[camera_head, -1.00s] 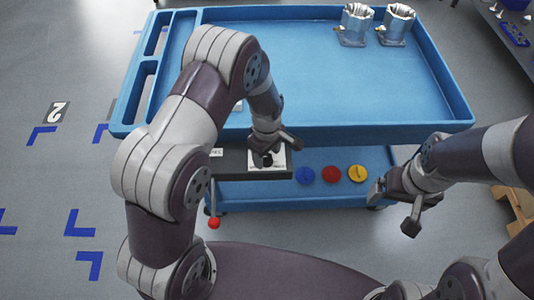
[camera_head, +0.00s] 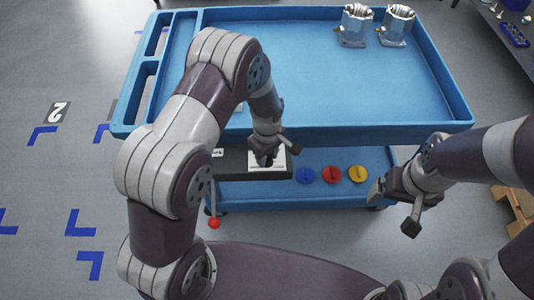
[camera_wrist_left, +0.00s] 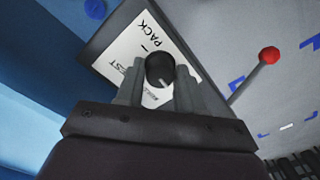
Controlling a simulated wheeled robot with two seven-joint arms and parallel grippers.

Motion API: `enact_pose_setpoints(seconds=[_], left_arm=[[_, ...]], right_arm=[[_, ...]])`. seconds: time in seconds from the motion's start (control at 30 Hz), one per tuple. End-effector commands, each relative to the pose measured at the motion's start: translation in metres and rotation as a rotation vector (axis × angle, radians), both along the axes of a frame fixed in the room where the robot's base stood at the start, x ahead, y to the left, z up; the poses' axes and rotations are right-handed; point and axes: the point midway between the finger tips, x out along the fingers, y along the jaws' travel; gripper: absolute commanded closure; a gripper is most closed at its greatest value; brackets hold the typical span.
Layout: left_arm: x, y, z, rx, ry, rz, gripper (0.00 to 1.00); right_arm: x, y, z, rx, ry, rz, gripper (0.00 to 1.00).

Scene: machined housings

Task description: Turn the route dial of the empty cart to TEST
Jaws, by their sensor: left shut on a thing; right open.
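The route dial is a dark round knob (camera_wrist_left: 160,70) on a white label plate (camera_wrist_left: 138,50). The plate reads PACK near its top and has a partly hidden word ending in ST at the left; a third word by the fingers is unclear. A pale mark shows on the knob. My left gripper (camera_wrist_left: 160,88) is shut on the knob, with a finger on either side. In the head view, my left gripper (camera_head: 267,155) is at the plate on the front of the blue cart (camera_head: 300,130). My right gripper (camera_head: 394,208) is open and empty, right of the cart's front.
Two metal housings (camera_head: 355,28) (camera_head: 396,27) stand in the tray's back right corner. Blue (camera_head: 305,175), red (camera_head: 331,174) and yellow (camera_head: 358,174) discs sit on the lower shelf.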

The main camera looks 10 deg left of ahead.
Motion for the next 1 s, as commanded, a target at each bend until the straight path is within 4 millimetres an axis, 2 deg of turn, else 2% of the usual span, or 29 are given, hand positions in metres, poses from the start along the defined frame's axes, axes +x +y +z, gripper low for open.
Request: enact_pose_setpoints(seconds=[1.0], left_arm=[[0.001, 0.000, 0.002, 0.001, -0.002, -0.931, 0.93]], right_arm=[[0.000, 0.000, 0.022, 0.000, 0.000, 0.000, 0.06]])
